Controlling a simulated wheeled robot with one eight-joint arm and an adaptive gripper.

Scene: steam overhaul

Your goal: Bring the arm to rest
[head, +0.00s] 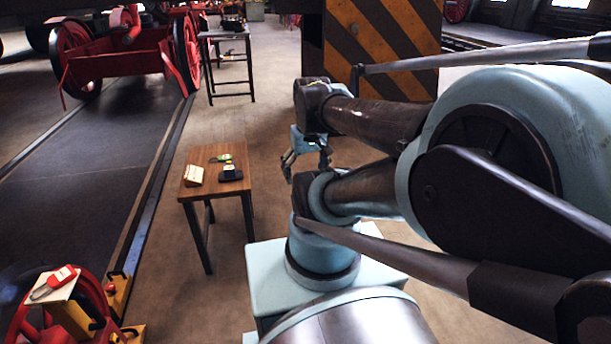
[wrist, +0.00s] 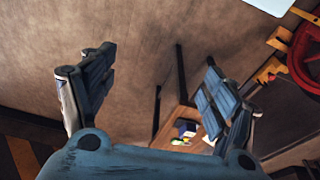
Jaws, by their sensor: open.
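My gripper (head: 306,158) is open and empty in the head view, held in the air to the right of a small wooden table and partly hidden behind my arm. In the wrist view its two fingers stand wide apart, and nothing is between the fingertips (wrist: 155,72) but the floor beyond. My arm is folded, with its large light-blue links filling the right of the head view.
The small wooden table (head: 203,187) holds a white block (head: 194,175), a green item (head: 221,158) and a dark item (head: 231,176). A red wheel (head: 95,290) with yellow-black parts stands front left. A dark table (head: 229,34) is farther back. A striped pillar (head: 378,45) rises behind my arm.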

